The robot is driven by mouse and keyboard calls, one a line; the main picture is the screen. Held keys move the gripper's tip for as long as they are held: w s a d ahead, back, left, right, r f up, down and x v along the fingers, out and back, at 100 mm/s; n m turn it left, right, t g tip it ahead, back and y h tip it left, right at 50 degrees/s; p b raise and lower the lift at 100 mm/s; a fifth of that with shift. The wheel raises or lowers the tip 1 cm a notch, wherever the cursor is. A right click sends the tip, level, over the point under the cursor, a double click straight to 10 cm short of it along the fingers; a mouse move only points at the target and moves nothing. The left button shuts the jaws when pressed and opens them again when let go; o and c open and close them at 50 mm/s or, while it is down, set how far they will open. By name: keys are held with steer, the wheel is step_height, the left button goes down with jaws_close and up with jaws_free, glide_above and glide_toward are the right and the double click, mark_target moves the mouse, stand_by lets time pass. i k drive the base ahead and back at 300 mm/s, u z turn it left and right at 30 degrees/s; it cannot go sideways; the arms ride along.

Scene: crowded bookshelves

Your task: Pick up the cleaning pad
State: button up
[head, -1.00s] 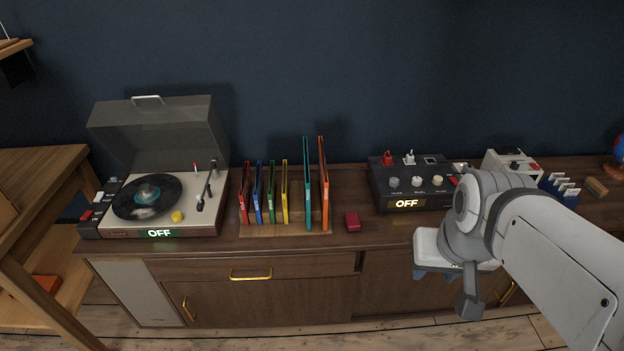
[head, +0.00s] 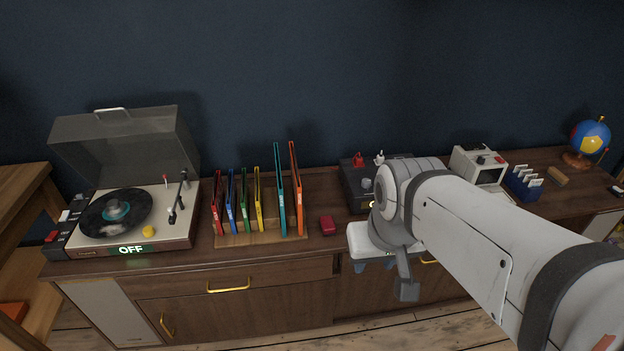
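A small dark red block (head: 327,225), which looks like the cleaning pad, lies flat on the wooden cabinet top near its front edge. It is just right of the record rack (head: 262,238). My gripper (head: 375,266) is to the right of the red block and nearer to me, in front of the cabinet's edge, apart from it. It points down. Its bluish fingertips show at the two sides below the white body, spread apart, with nothing seen between them. My wrist hides part of the gripper.
Several coloured record sleeves (head: 257,199) stand in the rack. A turntable (head: 130,215) with its lid up and an "OFF" sign is at left. My arm partly covers a black control box (head: 355,185). At right are a blue card box (head: 524,184), a brown block (head: 558,177) and a globe (head: 590,140).

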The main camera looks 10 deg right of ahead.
mark_target(326, 224)
steer(key=i, duration=0.95)
steer(key=u, duration=0.05)
